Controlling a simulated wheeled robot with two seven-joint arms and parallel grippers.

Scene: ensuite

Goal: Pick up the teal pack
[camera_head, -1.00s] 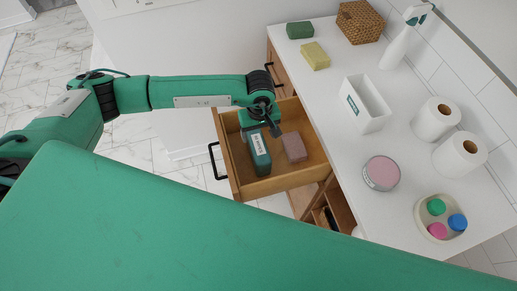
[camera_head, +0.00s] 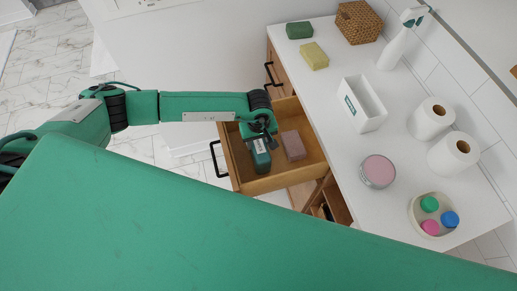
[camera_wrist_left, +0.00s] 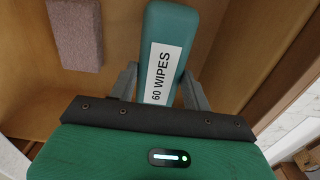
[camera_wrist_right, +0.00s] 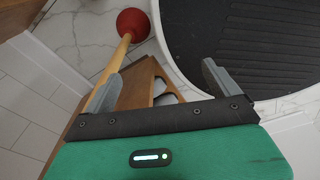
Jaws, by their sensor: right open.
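The teal pack (camera_head: 260,157), with a white label reading "60 WIPES", lies in the open wooden drawer (camera_head: 285,180). It fills the middle of the left wrist view (camera_wrist_left: 172,50). My right gripper (camera_wrist_right: 163,72) is open and empty, away from the drawer, above the floor.
A mauve block (camera_head: 292,145) lies beside the pack in the drawer. The white counter (camera_head: 330,100) holds soaps, a basket (camera_head: 360,22), a white bin (camera_head: 362,105), a spray bottle, paper rolls, a pink-topped tin (camera_head: 378,170) and a tray. A red plunger (camera_wrist_right: 132,24) shows in the right wrist view.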

